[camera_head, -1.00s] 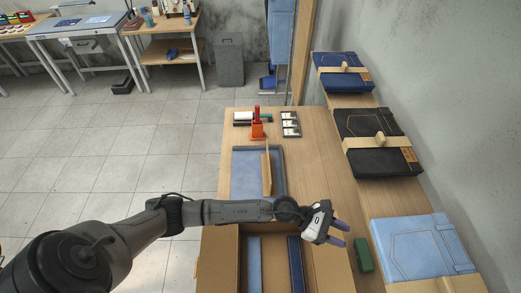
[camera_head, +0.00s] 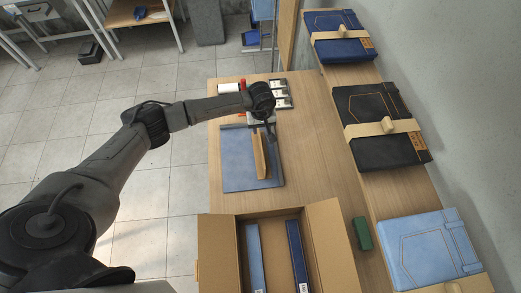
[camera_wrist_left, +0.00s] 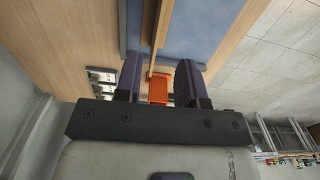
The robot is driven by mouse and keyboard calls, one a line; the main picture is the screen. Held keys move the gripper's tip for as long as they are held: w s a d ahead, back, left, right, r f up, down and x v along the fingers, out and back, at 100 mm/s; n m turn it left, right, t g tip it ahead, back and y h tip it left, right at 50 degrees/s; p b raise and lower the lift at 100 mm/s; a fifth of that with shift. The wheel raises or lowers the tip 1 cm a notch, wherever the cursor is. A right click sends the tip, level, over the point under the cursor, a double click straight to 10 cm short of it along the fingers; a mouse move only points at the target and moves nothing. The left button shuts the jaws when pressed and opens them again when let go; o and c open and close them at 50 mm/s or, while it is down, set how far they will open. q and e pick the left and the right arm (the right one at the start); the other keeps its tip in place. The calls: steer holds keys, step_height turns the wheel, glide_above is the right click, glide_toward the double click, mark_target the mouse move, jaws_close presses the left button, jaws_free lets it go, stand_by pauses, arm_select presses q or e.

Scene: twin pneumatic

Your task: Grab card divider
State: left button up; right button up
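The card divider (camera_head: 259,158) looks like a thin tan board standing on edge on a blue denim panel (camera_head: 235,175). In the left wrist view, the divider (camera_wrist_left: 160,28) runs down from the top toward the space between my fingers. My left gripper (camera_head: 262,130) is at the divider's far end, partly hidden by its own wrist. In the left wrist view, my left gripper (camera_wrist_left: 158,62) is open, with a dark finger on each side of the divider's line. I cannot tell whether they touch it. My right gripper is not in view.
An orange object (camera_wrist_left: 158,88) shows between the fingers. Several small black-and-white cards (camera_head: 282,95) lie right of the wrist. An open cardboard box (camera_head: 220,245) with blue strips stands nearer. A green block (camera_head: 362,233) and folded denim packs (camera_head: 385,125) are at right.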

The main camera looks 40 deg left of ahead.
arm_select(q)
step_height(320, 180, down, 6)
steer(key=b, duration=0.3)
steer(key=shift+s+f+b, duration=0.1)
steer(key=shift+f+b, duration=1.05)
steer(key=shift+f, duration=1.55)
jaws_close()
steer(key=shift+r, duration=0.1)
